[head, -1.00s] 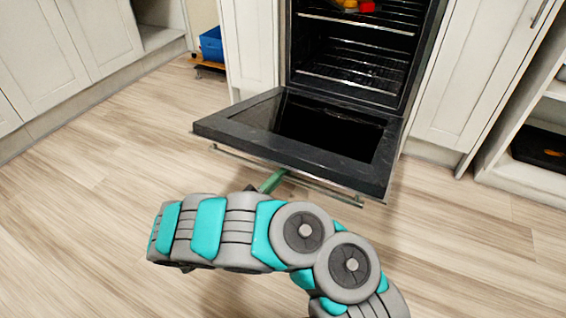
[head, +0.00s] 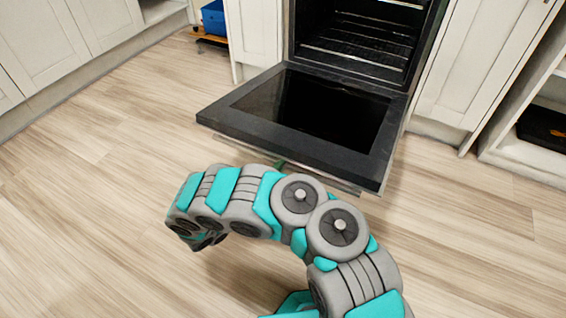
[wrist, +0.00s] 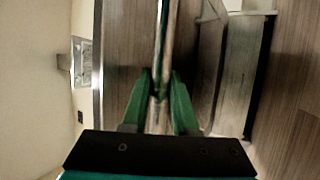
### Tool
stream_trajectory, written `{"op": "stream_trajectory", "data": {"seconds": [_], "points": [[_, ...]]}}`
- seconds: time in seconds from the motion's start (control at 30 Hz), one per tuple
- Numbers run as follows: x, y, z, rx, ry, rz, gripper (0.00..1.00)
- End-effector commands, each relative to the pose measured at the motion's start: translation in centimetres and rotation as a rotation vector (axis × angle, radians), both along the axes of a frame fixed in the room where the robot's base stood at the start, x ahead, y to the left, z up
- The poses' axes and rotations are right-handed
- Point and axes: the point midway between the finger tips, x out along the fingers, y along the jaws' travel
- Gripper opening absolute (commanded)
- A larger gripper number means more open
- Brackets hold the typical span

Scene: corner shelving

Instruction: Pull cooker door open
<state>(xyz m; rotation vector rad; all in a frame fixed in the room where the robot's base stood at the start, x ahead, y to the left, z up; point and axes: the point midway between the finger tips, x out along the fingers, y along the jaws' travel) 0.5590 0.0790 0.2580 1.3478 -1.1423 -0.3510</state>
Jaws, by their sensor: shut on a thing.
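The cooker door (head: 235,115) is folded down and lies about level in the head view, with its dark glass panel facing up. The cooker's inside (head: 355,45) is open to view, with wire racks in it. The door's bar handle (head: 330,180) runs below its front edge, partly hidden. In the wrist view the handle (wrist: 161,50) runs lengthwise between the green fingers of my gripper (wrist: 160,100), which is shut on it. In the head view my arm and the door edge hide most of the gripper.
White cabinets stand left (head: 92,35) and right (head: 478,65) of the cooker. A blue box (head: 213,20) sits on a low wooden stand at the back left. An open shelf (head: 515,155) is at the right. The wooden floor (head: 90,200) around the door is clear.

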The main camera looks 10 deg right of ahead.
Motion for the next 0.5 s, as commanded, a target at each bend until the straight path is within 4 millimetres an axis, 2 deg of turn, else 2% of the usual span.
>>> {"op": "stream_trajectory", "data": {"seconds": [0.1, 0.13, 0.2, 0.4, 0.5], "points": [[0.06, 0.00, 0.06, 0.000, -0.001, 0.001, 0.00], [0.05, 0.01, 0.05, 0.000, 0.000, 0.001, 0.28], [0.05, 0.01, 0.05, 0.000, 0.000, 0.001, 0.36], [0.03, 0.01, 0.06, -0.001, 0.000, 0.001, 0.57], [0.02, 0.01, 0.09, -0.001, 0.000, 0.001, 0.57]]}}
